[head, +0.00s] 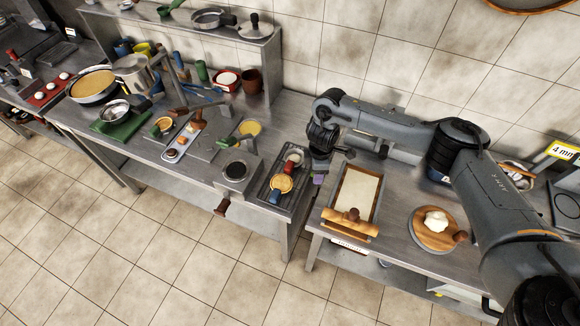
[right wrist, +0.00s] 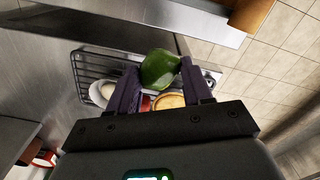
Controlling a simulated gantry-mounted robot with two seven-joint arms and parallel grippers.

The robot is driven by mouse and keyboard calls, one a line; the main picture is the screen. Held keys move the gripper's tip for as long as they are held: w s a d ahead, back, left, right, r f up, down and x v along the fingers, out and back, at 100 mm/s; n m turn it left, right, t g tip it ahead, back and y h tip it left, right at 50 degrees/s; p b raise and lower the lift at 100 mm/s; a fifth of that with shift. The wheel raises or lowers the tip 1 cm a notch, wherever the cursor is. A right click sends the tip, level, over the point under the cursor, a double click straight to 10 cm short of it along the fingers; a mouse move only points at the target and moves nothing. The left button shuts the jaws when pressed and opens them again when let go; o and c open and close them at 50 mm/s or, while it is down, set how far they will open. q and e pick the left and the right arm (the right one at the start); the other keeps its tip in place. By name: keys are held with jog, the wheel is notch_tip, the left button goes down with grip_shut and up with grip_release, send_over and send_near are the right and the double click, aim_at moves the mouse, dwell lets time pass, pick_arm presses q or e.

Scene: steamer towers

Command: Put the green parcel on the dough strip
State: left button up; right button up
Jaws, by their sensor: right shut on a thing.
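The green parcel (right wrist: 160,69) is between the fingertips of my right gripper (right wrist: 159,72) in the right wrist view, and the jaws are shut on it. In the head view the right gripper (head: 318,172) hangs over the gap between the two tables, left of the dough board. The parcel cannot be made out there. The pale dough strip (head: 357,192) lies flat in a wooden-edged board (head: 377,205) on the right table, with a rolling pin (head: 350,217) across its near end. My left gripper is not in view.
A dark wire rack (head: 268,191) with a yellow-topped cup (head: 281,184) and a white bowl (head: 294,156) stands left of the gripper. It also shows beneath the parcel in the wrist view (right wrist: 88,68). A round wooden board (head: 420,237) with white dough (head: 436,221) sits to the right.

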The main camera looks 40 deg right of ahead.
aim_at(360, 181)
pick_arm(q)
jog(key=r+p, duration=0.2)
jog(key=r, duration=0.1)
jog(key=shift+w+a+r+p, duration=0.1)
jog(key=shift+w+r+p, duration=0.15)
jog(key=shift+p, duration=0.15)
pick_arm(e)
jog(key=s+d+n, duration=0.1)
jog(key=s+d, duration=0.3)
jog(key=d, duration=0.3)
jog(key=s+d+n, duration=0.1)
jog(key=s+d, duration=0.3)
jog(key=d, duration=0.3)
jog(key=shift+d, duration=0.4)
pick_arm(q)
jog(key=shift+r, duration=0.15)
pick_arm(e)
jog(key=shift+r, duration=0.1)
jog(key=shift+f+b, duration=1.25)
jog(key=shift+f, duration=1.65)
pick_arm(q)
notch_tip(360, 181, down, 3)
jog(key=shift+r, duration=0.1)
pick_arm(e)
jog(key=shift+f, duration=0.15)
pick_arm(q)
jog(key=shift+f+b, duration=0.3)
jog(key=shift+b, duration=0.05)
pick_arm(e)
jog(key=shift+f, duration=0.55)
